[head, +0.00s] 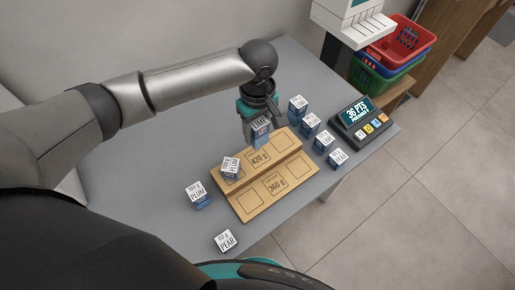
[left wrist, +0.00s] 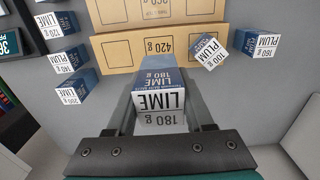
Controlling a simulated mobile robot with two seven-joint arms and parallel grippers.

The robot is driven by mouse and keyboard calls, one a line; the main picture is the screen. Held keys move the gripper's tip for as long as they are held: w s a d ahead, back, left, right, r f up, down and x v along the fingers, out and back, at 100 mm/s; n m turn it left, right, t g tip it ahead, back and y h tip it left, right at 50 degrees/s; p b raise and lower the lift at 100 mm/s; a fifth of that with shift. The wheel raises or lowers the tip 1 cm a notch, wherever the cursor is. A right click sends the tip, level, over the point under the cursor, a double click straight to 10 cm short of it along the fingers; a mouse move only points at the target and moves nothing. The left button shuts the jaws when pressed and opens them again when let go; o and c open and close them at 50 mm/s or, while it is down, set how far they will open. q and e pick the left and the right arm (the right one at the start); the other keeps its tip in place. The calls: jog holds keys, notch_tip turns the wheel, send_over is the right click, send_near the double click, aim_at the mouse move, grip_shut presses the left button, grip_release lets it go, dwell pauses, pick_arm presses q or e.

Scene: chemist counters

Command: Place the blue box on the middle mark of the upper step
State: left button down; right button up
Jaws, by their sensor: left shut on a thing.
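My left gripper (head: 260,118) is shut on a blue box with a white LIME 180 g label (head: 262,132). The box also shows between the fingers in the left wrist view (left wrist: 158,90). It is held near the back edge of the wooden two-step stand (head: 289,195). The upper step's middle mark reads 420 g (head: 260,159) and no box stands on it. A blue-and-white PLUM 100 g box (head: 230,169) stands turned at the upper step's left end. The lower step's middle mark reads 360 g and is bare. My right gripper is not in view.
Another PLUM box (head: 198,196) and a PEAR box (head: 226,241) stand on the grey counter left of the stand. Several similar boxes (head: 310,124) line its right side. A display with coloured buttons (head: 362,118) sits farther right. Stacked baskets (head: 400,45) stand beyond.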

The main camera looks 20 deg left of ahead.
aim_at(258, 120)
pick_arm(q)
notch_tip(258, 120, down, 8)
jog(key=shift+f+b, duration=0.1)
jog(key=shift+b, duration=0.65)
jog(key=shift+f, duration=0.1)
jog(key=shift+f, duration=0.1)
jog(key=shift+c, duration=1.4)
grip_release()
notch_tip(258, 120, up, 12)
jog(key=shift+r+p, duration=0.15)
jog(key=shift+p, duration=1.1)
